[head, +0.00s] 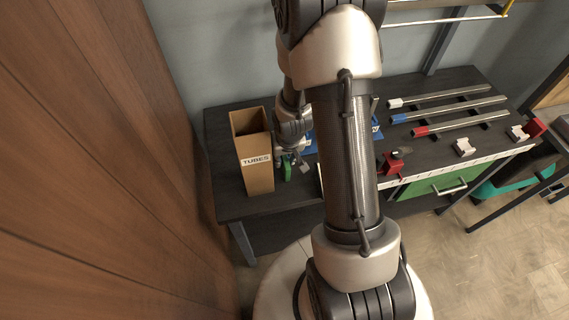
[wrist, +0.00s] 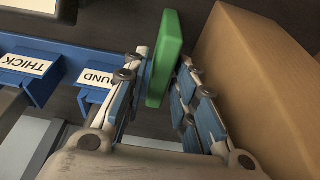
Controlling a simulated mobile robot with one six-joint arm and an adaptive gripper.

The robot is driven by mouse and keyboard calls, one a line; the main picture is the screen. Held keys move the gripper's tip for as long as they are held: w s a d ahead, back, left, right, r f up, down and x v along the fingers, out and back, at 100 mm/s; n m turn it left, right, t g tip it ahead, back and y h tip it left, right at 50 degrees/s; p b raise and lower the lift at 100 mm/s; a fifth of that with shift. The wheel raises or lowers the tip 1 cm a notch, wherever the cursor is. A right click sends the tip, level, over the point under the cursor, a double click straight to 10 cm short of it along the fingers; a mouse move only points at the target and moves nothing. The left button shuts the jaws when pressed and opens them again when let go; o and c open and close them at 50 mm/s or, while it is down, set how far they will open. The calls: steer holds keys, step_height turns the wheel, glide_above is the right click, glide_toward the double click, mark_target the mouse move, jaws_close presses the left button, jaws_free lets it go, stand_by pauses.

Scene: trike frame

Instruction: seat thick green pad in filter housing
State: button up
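The thick green pad (wrist: 166,58) stands on edge between the fingertips of my gripper (wrist: 165,68) in the wrist view. It lies close along the left finger, and a narrow gap shows between it and the right finger. My gripper looks open around it; I cannot tell whether the left finger touches it. In the head view the green pad (head: 287,172) shows just below my gripper (head: 291,158), beside the cardboard box. I cannot make out the filter housing in either view; my arm hides part of the bench.
The cardboard box (head: 257,165) labelled TUBES stands close by and also fills the right of the wrist view (wrist: 262,85). Blue holders with a THICK label (wrist: 25,64) and a partly hidden label are at left. Tubes (head: 450,113) and red clamps (head: 393,165) occupy the bench's right.

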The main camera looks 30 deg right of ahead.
jaws_close()
steer(key=shift+r, duration=0.1)
